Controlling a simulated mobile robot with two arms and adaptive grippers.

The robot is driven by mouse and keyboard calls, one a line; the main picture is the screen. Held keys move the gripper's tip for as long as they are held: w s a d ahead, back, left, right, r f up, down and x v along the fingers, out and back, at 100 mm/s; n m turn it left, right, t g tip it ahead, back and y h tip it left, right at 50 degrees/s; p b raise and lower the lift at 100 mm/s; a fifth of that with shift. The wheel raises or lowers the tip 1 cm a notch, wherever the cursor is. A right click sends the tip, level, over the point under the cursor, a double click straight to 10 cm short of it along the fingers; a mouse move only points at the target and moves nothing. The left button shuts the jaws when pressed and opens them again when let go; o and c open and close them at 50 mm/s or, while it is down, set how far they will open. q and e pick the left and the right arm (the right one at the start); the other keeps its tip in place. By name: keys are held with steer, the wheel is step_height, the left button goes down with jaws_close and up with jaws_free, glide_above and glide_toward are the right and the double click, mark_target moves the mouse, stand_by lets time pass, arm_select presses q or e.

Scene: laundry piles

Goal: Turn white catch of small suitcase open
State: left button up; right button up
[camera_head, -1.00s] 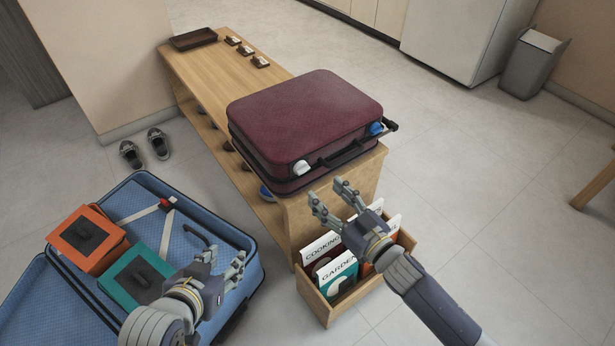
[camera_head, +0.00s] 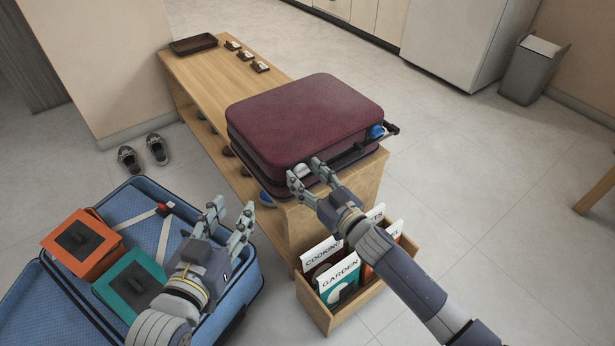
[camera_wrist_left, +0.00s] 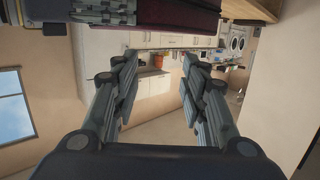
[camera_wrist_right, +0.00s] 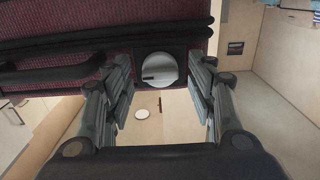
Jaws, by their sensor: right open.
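The small suitcase (camera_head: 300,115) is dark red with black trim and lies flat on the wooden bench. Its white catch (camera_head: 301,170) is on the front side near the left corner, partly covered by my right fingers. A blue catch (camera_head: 376,131) is near the right corner. My right gripper (camera_head: 305,174) is open, with its fingertips at the white catch. In the right wrist view the round white catch (camera_wrist_right: 160,69) lies between the open fingers, just beyond their tips; contact cannot be told. My left gripper (camera_head: 229,221) is open and empty above the blue suitcase.
The bench (camera_head: 205,75) carries a dark tray (camera_head: 194,43) and small items at its far end. An open blue suitcase (camera_head: 200,225) with an orange box (camera_head: 82,243) and a teal box (camera_head: 130,283) is at left. A book crate (camera_head: 325,315) stands below my right arm.

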steer(key=c, duration=1.1)
